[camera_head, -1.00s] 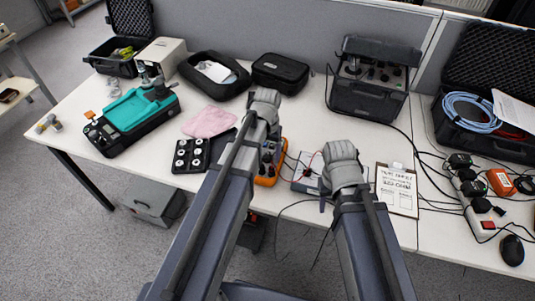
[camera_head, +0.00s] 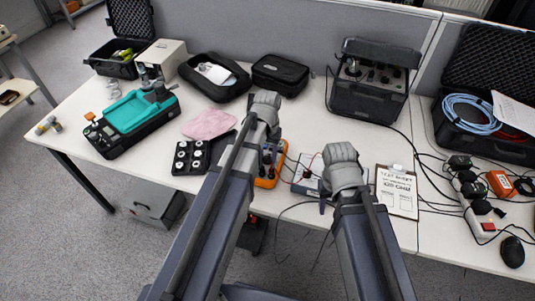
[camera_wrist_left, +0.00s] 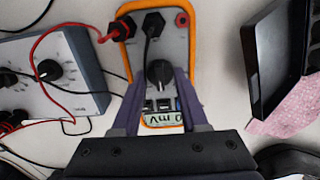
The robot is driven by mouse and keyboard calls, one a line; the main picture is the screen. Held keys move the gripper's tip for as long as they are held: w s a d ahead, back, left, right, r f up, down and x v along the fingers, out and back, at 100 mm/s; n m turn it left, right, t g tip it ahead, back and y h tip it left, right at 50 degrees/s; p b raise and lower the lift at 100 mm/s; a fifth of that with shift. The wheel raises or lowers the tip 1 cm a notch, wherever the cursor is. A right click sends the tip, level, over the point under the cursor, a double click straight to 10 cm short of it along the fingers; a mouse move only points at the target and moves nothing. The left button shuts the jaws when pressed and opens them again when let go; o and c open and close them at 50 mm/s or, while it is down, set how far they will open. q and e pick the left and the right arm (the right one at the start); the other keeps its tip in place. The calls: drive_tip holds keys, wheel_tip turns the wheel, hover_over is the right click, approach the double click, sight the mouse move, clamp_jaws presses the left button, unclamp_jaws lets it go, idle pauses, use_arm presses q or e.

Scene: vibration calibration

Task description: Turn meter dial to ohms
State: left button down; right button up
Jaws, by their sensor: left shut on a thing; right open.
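The orange-rimmed meter (camera_head: 270,181) lies on the table in the head view, partly hidden by my left arm. In the left wrist view the grey face of the meter (camera_wrist_left: 176,40) shows a dark round dial (camera_wrist_left: 160,73) and a display (camera_wrist_left: 160,120) with "mV" upside down. The dial's pointer position is not clear. My right gripper (camera_head: 323,199) is open beside the clipboard, with its fingers mostly hidden behind the arm.
A grey box with knobs (camera_wrist_left: 58,72) and leads stands beside the meter. Red and black leads plug into the meter's top end. A black tray (camera_head: 190,156), a pink cloth (camera_head: 210,124) and a clipboard (camera_head: 397,190) lie nearby.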

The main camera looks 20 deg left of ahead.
use_arm(q)
drive_tip(key=m, duration=0.3)
drive_tip(key=shift+m, duration=2.2)
drive_tip(key=shift+c, duration=2.1)
unclamp_jaws()
use_arm(e)
drive_tip(key=shift+r, duration=0.1)
